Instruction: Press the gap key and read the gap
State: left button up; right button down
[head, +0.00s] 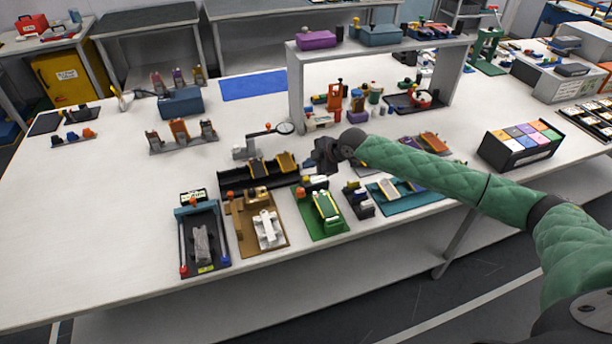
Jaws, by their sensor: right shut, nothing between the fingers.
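Several small fixtures stand along the front of the white table. A dark fixture with a blue bar (199,240) holds a grey flat piece (202,245) and has a small white label or display (193,197) behind it, too small to read. Next to it are a brown board with a white part (267,228), a green board with a yellow-green part (326,206) and a small dark device (358,200). I cannot tell which part is the gap key. My right gripper (321,160) is shut and empty, above and behind the green board. My left gripper is not in view.
A dark tray with yellow pieces (232,181) lies left of the gripper. A teal board (414,199) lies under my right arm. A grey shelf (296,92) stands behind. A box of coloured cards (518,150) is at right. The table's left front is clear.

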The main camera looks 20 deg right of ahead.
jog(key=shift+r+p, duration=0.6)
jog(key=shift+r, duration=0.6)
